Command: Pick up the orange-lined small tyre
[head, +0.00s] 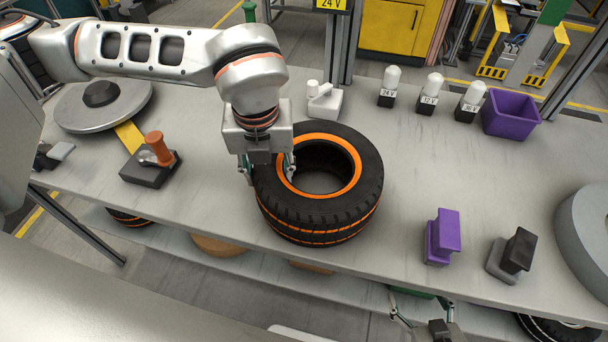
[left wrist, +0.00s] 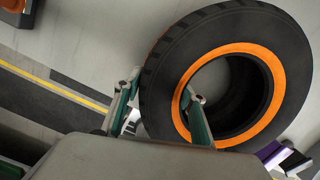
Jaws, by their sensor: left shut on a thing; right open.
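The orange-lined tyre (head: 362,205) lies flat at the middle of the table, near its front edge, a black tyre with an orange ring around its hole. I cannot tell whether it touches the table or is slightly lifted. My left gripper (head: 269,172) is shut on the tyre's left wall, one finger outside and one inside the hole. The left wrist view shows the same grip (left wrist: 161,90) across the wall of the tyre (left wrist: 236,27). My right gripper (head: 422,312) is open and empty below the table's front edge, partly cut off by the picture.
A purple clamp-like block (head: 443,235) and a black-and-grey one (head: 512,255) stand right of the tyre. A white block (head: 323,100), several labelled lamps (head: 431,88) and a purple bin (head: 511,115) are behind. An orange-handled device (head: 152,165) is at left.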

